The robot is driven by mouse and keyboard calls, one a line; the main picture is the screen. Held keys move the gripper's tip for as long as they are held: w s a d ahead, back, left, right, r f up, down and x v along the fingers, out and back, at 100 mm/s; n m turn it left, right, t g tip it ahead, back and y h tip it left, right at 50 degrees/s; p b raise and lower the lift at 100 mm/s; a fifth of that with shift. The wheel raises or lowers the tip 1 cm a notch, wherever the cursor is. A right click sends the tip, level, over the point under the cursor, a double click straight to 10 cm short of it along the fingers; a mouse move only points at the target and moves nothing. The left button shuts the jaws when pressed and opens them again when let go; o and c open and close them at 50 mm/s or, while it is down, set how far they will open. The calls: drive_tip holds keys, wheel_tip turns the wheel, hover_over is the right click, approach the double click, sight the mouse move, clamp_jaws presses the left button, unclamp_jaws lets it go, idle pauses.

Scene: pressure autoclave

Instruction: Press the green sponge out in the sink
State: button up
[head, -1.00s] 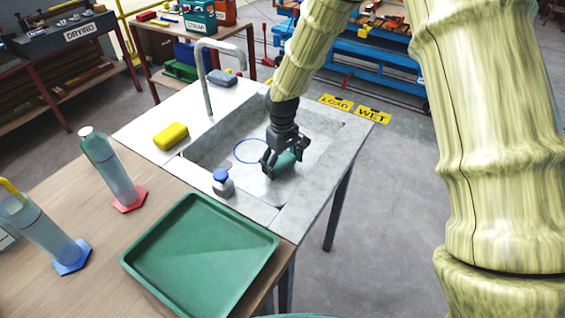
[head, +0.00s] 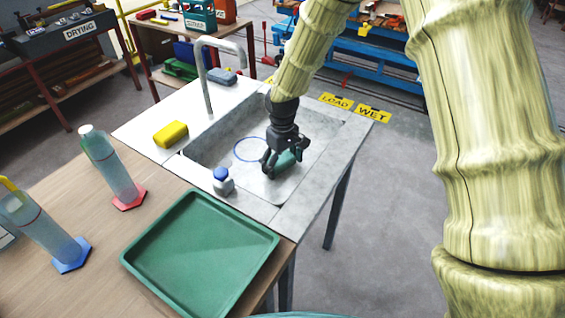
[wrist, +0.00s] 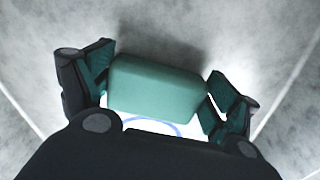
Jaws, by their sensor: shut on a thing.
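The green sponge (head: 288,160) is in the sink basin (head: 225,152), held between the fingers of my gripper (head: 276,163). In the wrist view the sponge (wrist: 155,88) spans the gap between the two fingers (wrist: 160,92), which press on its two ends. Its sides look nearly straight, with no strong squeeze showing. It is low in the basin; I cannot tell whether it touches the floor. A blue ring is marked on the basin floor (head: 250,149).
A yellow sponge (head: 171,134) and a grey-blue one (head: 222,76) lie on the sink's rim, by the tall faucet (head: 205,85). A small blue-capped bottle (head: 222,181) stands at the basin's near edge. A green tray (head: 200,255) and two bottles (head: 110,165) are on the wooden table.

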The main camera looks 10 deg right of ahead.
sight(283, 161)
idle(0.6)
drive_tip(key=shift+r+p, duration=3)
drive_tip(key=shift+r, duration=0.45)
